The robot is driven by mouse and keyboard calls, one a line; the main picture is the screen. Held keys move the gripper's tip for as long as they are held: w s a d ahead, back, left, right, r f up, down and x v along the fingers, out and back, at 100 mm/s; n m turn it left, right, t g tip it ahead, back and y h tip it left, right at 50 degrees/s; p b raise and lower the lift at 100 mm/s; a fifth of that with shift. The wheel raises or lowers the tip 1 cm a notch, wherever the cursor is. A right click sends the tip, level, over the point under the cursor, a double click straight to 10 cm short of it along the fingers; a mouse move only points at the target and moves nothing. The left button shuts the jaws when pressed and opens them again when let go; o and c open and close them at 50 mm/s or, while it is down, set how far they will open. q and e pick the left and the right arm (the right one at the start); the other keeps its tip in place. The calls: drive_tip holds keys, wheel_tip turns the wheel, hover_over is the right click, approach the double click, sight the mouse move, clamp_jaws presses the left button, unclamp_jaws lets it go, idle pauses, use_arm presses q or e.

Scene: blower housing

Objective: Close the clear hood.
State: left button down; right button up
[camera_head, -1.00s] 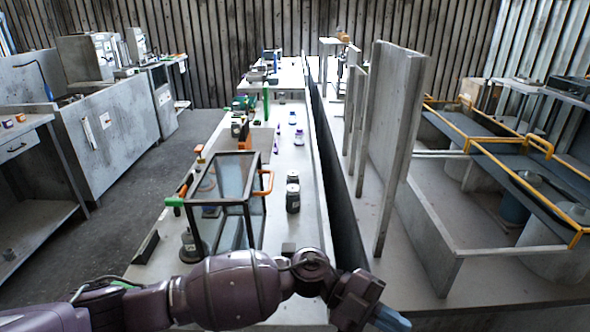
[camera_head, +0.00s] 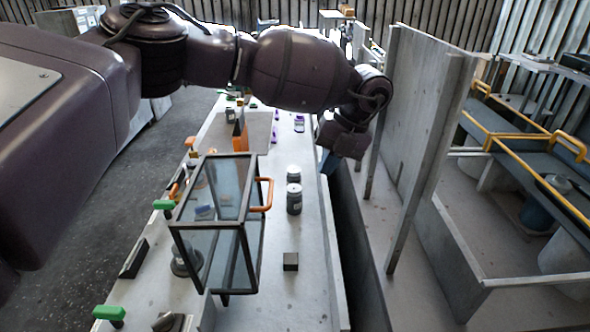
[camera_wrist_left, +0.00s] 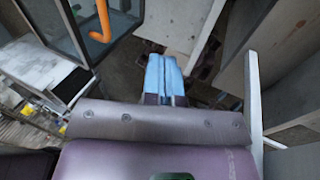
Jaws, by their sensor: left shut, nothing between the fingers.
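The clear hood (camera_head: 212,258) is a dark-framed box with clear panes on the bench, left of two dark-grey jars. An orange handle (camera_head: 268,194) sticks out from its right side. I cannot tell surely how far the hood is open. My left gripper (camera_head: 327,163) has light-blue fingers, is shut and empty, and is up to the right of the handle, apart from it. In the left wrist view the shut fingers (camera_wrist_left: 165,78) point away from me, with the orange handle (camera_wrist_left: 103,22) at upper left. My right gripper is not in view.
Jars (camera_head: 294,198) and a small dark block (camera_head: 291,261) stand right of the hood. A green-topped item (camera_head: 108,313) is at the near left. A tall grey panel (camera_head: 420,110) rises beyond the bench's right edge. The bench right of the block is clear.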

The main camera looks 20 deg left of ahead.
use_arm(q)
drive_tip(key=a+f+p, duration=0.1)
drive_tip(key=a+f, duration=0.5)
drive_tip(key=a, duration=0.3)
drive_tip(key=shift+s+n+y+p, duration=0.3)
drive_tip(key=shift+p, duration=0.05)
idle(0.5)
drive_tip(key=shift+a, duration=0.15)
